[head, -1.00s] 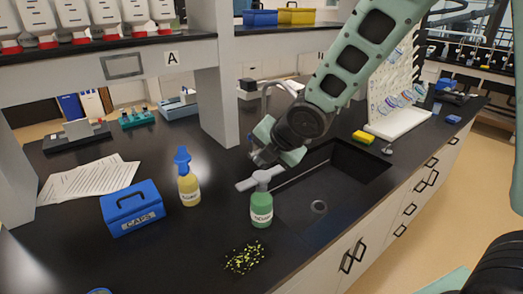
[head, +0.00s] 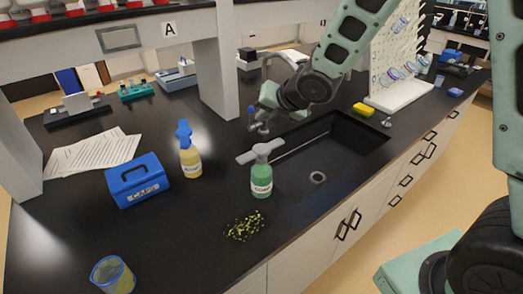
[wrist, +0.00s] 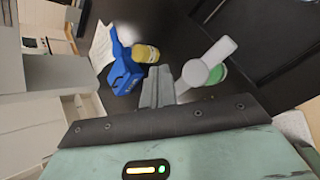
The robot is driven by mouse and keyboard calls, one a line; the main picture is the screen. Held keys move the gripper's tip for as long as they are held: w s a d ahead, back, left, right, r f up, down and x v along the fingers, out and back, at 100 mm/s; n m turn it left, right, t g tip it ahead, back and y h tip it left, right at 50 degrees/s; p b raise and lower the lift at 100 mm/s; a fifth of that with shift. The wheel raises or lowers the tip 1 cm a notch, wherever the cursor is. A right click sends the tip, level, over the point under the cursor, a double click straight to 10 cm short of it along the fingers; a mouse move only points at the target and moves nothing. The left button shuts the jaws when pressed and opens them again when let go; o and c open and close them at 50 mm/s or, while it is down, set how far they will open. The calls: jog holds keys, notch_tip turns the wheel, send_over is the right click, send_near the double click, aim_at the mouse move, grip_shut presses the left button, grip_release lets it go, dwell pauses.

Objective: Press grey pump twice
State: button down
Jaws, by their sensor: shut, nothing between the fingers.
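The grey pump (head: 262,150) is a T-shaped head on a green bottle (head: 261,180) standing upright beside the sink. In the wrist view the grey pump head (wrist: 208,60) covers most of the green bottle (wrist: 217,74). My gripper (head: 259,126) is shut and empty, behind and above the pump in the head view, apart from it there. In the wrist view my gripper's fingertips (wrist: 157,78) appear just left of the pump head; I cannot tell the gap in depth.
A yellow bottle with a blue pump (head: 189,157) and a blue caps box (head: 137,181) stand left. The sink (head: 325,160) is right of the green bottle. Yellow-green bits (head: 244,227) lie in front.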

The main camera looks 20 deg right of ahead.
jog(key=b, duration=0.4)
send_over(260, 147)
jog(key=s, duration=0.2)
jog(key=f, duration=0.6)
jog(key=shift+w+d+f, duration=0.15)
jog(key=shift+d, duration=0.15)
jog(key=shift+f+b, duration=0.5)
jog(key=shift+b, duration=0.2)
dwell(0.3)
jog(key=shift+f+b, duration=0.45)
jog(key=shift+b, duration=0.25)
jog(key=shift+f+b, duration=0.85)
jog(key=shift+b, duration=0.1)
dwell(0.8)
jog(key=shift+r, duration=0.15)
jog(key=shift+r+p, duration=0.95)
jog(key=shift+r, duration=0.2)
jog(key=shift+r, duration=0.1)
jog(key=shift+r+p, duration=1.9)
jog(key=shift+r, duration=0.5)
